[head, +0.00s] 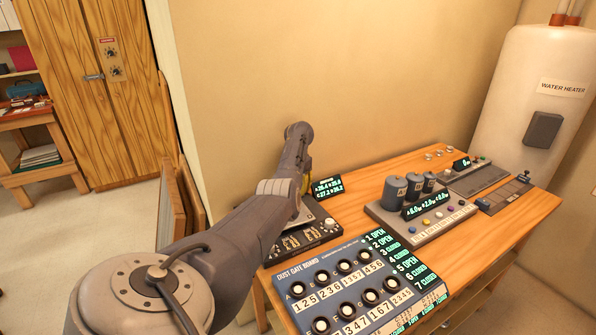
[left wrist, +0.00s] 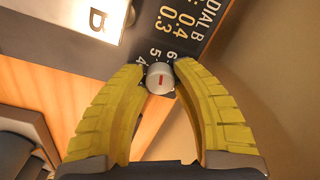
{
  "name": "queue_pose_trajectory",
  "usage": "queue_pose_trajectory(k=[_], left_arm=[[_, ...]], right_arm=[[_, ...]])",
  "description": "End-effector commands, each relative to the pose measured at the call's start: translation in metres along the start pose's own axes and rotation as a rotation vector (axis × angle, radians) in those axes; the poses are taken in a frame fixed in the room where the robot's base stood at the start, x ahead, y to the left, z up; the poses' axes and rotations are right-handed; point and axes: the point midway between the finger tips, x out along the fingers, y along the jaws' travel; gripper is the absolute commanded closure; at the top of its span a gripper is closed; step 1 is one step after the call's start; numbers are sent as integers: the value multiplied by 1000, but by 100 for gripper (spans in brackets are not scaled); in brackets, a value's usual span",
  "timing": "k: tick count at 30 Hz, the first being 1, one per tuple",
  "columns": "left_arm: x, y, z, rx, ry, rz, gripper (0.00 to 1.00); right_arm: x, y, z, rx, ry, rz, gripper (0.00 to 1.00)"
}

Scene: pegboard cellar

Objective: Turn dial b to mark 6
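Dial b (left wrist: 160,79) is a small pale round knob with a short red mark, in the left wrist view. It sits on a dark panel, with the printed numbers 4, 5 and 6 showing along its upper side. My left gripper (left wrist: 161,70) has its yellow fingers on both sides of the knob and looks shut on it. A display (left wrist: 185,20) beside it reads DIAL B, with 0.4 and 0.3 readable. In the head view my left gripper (head: 304,184) is mostly behind my arm, and the dial is hidden there. My right gripper is not in view.
The dust gate board (head: 318,275) stands in front on the wooden table (head: 470,245). A panel with grey cylinders (head: 395,190) is to its right. A wall is close behind the left arm. A water heater (head: 545,80) stands at the back right.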

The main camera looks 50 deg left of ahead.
Motion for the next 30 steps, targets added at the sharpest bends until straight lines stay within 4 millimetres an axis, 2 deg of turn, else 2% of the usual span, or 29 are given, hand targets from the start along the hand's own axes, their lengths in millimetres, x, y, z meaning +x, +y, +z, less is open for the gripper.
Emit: queue_pose_trajectory(k=[1, 6, 17, 30], left_arm=[[0, 0, 0, 0, 0, 0, 80], [0, 0, 0, 0, 0, 0, 100], [0, 0, 0, 21, 2, 0, 100], [-1, 1, -1, 361, 9, 0, 100]], right_arm=[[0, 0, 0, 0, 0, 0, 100], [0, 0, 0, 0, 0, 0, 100], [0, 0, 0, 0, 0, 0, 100], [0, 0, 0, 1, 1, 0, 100]])
